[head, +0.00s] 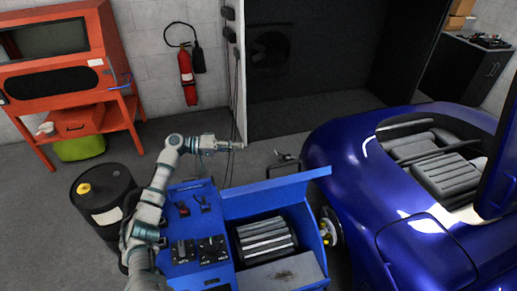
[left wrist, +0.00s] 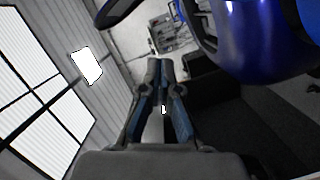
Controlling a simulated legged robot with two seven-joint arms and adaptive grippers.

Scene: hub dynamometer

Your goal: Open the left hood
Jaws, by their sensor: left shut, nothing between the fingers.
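The blue dynamometer (head: 182,222) stands at the bottom centre of the head view. A blue hood panel (head: 262,197) stands raised along the far side of its bay, and a ribbed grey roller or motor shows in the open bay below it. I cannot tell for sure whether this panel is the left hood. My left gripper (head: 236,146) is shut and empty, in the air beyond and above the panel, apart from it. Its closed fingers (left wrist: 160,68) also show in the left wrist view, with nothing between them. My right gripper is not in view.
A blue car (head: 340,165) stands close on the right. A black drum (head: 103,200) stands left of the dynamometer. An orange cabinet (head: 66,60) and a red extinguisher (head: 188,78) are at the back left.

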